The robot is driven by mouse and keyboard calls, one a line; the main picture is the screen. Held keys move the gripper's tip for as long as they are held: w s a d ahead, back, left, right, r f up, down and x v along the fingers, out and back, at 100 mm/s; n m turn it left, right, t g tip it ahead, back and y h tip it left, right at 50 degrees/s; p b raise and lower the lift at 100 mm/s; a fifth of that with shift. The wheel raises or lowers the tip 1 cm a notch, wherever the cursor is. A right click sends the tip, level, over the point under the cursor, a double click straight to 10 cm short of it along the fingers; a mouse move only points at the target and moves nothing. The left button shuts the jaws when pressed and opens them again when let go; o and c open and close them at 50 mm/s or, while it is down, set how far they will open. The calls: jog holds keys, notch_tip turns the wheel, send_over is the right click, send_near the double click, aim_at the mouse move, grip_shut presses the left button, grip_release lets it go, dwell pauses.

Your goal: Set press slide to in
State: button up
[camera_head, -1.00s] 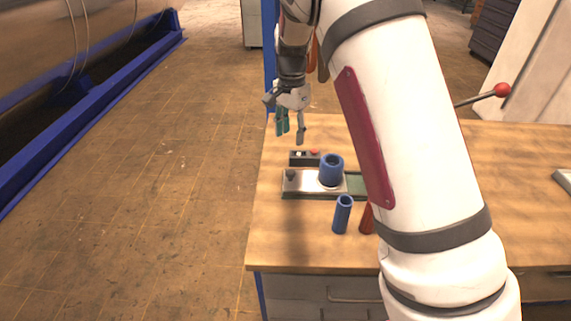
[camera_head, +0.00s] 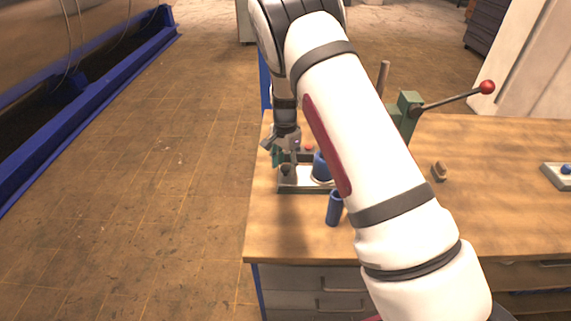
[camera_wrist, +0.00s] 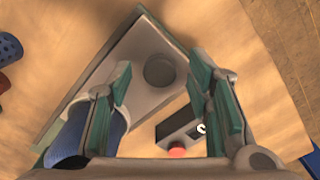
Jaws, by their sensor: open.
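The press slide (camera_head: 303,184) is a light metal plate on a base on the bench, with a dark round knob (camera_head: 286,169) at its left end. A blue cylinder (camera_head: 321,168) stands on the slide, partly hidden by my arm. My gripper (camera_head: 283,158) is open, low over the knob end. In the wrist view, the knob (camera_wrist: 159,70) lies between the fingertips of my gripper (camera_wrist: 161,75), and the slide plate (camera_wrist: 128,62) runs below it. The blue cylinder (camera_wrist: 75,140) is beside the left finger. I cannot tell whether the fingers touch the knob.
A small box with a red button (camera_wrist: 177,149) is close to the right finger. The green press (camera_head: 409,106) has a lever with a red ball (camera_head: 487,87). The bench right of my arm is mostly clear.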

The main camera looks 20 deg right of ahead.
grip_shut()
send_near(309, 173)
jog(key=d+f, duration=0.1)
jog(key=s+d+f, duration=0.1)
jog(key=f, duration=0.1)
jog(key=s+d+f, duration=0.1)
jog(key=f, duration=0.1)
jog(key=shift+d+f, duration=0.15)
grip_release()
jog(key=shift+s+d, duration=0.1)
jog(key=shift+d, duration=0.05)
